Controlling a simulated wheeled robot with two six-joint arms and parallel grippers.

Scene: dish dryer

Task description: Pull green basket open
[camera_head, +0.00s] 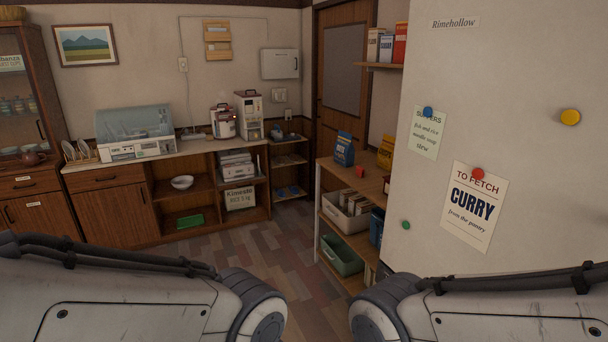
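A green basket (343,262) sits on the low shelf of the wooden shelf unit right of centre. It is an open-topped bin, and part of it shows past the shelf's front post. A second, flatter green thing (190,221) lies on the bottom shelf of the counter at the left; I cannot tell if it is a basket. My two arms show only as large grey links at the bottom left and bottom right. Neither gripper is in view, and nothing is seen touching the green basket.
A light bin (345,220) of packets stands on the shelf above the green basket. A white refrigerator-like panel (500,130) with notes fills the right side. The counter with the dish dryer (135,134) lines the left wall. The tiled floor (265,255) between is clear.

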